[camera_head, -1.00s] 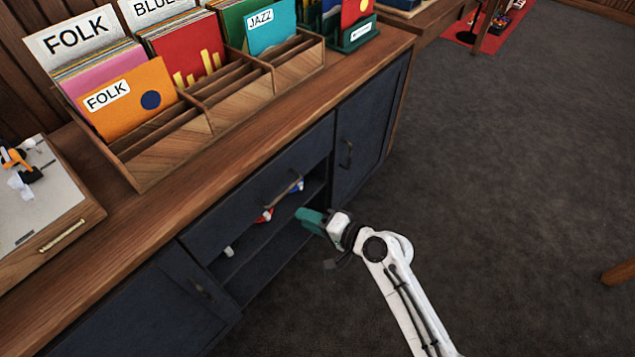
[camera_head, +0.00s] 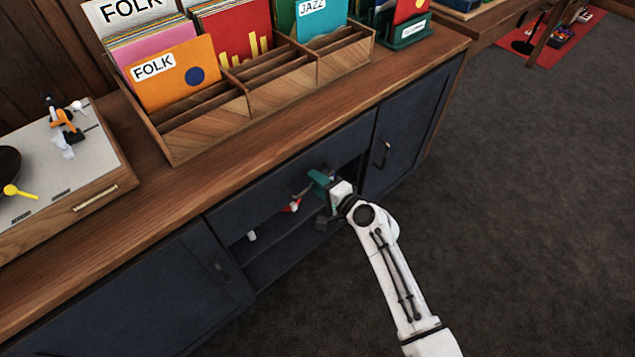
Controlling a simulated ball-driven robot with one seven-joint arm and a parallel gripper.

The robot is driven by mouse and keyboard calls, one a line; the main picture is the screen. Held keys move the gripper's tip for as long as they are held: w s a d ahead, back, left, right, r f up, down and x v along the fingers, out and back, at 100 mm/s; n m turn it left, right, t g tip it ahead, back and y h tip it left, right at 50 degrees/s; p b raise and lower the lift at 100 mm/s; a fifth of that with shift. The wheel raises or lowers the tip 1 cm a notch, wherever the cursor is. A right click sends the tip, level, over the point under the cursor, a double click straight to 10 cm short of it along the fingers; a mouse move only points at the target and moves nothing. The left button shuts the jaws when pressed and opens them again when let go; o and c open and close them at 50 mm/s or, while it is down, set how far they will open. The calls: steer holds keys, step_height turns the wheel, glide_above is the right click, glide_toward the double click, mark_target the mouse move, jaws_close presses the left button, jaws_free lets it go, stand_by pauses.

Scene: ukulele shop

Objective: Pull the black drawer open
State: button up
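The black drawer (camera_head: 262,197) is the dark blue-black front at the top middle of the cabinet, under the wooden top. It looks closed, flush with the cabinet. Its bar handle (camera_head: 305,188) is partly hidden by my gripper. My gripper (camera_head: 320,180), with teal fingers, is at the right part of the handle, in front of the drawer. I cannot tell whether the fingers touch or enclose the handle, or how far apart they are.
Below the drawer is an open shelf (camera_head: 285,257) with small red and white items. Cabinet doors flank it, left (camera_head: 150,300) and right (camera_head: 405,135). A wooden record rack (camera_head: 210,135) and a turntable (camera_head: 95,195) stand on top. The dark carpet (camera_head: 530,200) at right is clear.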

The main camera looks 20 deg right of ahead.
steer(key=shift+w, duration=0.15)
steer(key=shift+c, duration=0.3)
jaws_close()
